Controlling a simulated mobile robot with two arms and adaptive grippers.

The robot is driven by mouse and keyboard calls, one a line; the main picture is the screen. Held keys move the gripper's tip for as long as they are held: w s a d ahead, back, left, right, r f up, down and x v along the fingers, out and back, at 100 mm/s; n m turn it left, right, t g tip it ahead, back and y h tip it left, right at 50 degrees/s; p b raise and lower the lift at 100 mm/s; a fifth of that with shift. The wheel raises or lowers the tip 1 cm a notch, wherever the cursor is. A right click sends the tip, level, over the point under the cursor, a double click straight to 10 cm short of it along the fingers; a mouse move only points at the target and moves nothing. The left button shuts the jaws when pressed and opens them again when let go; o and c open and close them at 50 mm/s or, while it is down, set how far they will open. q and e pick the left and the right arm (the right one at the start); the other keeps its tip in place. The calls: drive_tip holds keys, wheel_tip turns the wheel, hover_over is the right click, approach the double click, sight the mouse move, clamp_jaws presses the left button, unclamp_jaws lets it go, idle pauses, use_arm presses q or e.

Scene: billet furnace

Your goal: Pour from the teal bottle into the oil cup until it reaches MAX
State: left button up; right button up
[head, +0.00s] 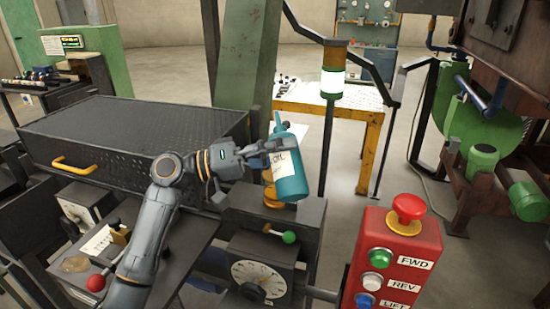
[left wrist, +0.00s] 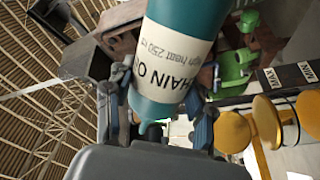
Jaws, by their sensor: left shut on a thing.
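My left gripper (head: 268,154) is shut on the teal bottle (head: 290,186), which has a pale oil label. The bottle is near upright in the head view, its nozzle up and leaning slightly left. In the left wrist view the bottle (left wrist: 178,45) sits between my two fingers. The brass-coloured oil cup (head: 271,196) stands on a dark housing just below and left of the bottle's base, partly hidden. In the left wrist view brass discs of the cup (left wrist: 267,122) show at right, by a plate with MAX marks (left wrist: 268,79). The oil level cannot be made out. My right gripper is out of view.
A red button box (head: 392,255) stands at front right. A green-knobbed lever (head: 289,237) and a dial (head: 258,281) are in front of the cup. A dark perforated cover (head: 130,140) lies left. A signal post (head: 333,85) rises behind the bottle.

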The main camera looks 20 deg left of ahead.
use_arm(q)
drive_tip(key=shift+d+r, duration=0.1)
drive_tip(key=f+n+p, duration=0.1)
drive_tip(key=n+p, duration=0.1)
drive_tip(key=p, duration=0.1)
drive_tip(key=s+f+n+t+p, duration=0.1)
drive_tip(key=n+p, duration=0.2)
drive_tip(key=p, duration=0.1)
drive_tip(key=shift+s+d+f, duration=0.1)
drive_tip(key=shift+s+f, duration=0.05)
drive_tip(key=shift+f, duration=0.25)
drive_tip(key=shift+s+f+n+p, duration=0.15)
drive_tip(key=shift+f+n+p, duration=0.6)
drive_tip(key=shift+n+p, duration=0.2)
drive_tip(key=shift+f, duration=0.1)
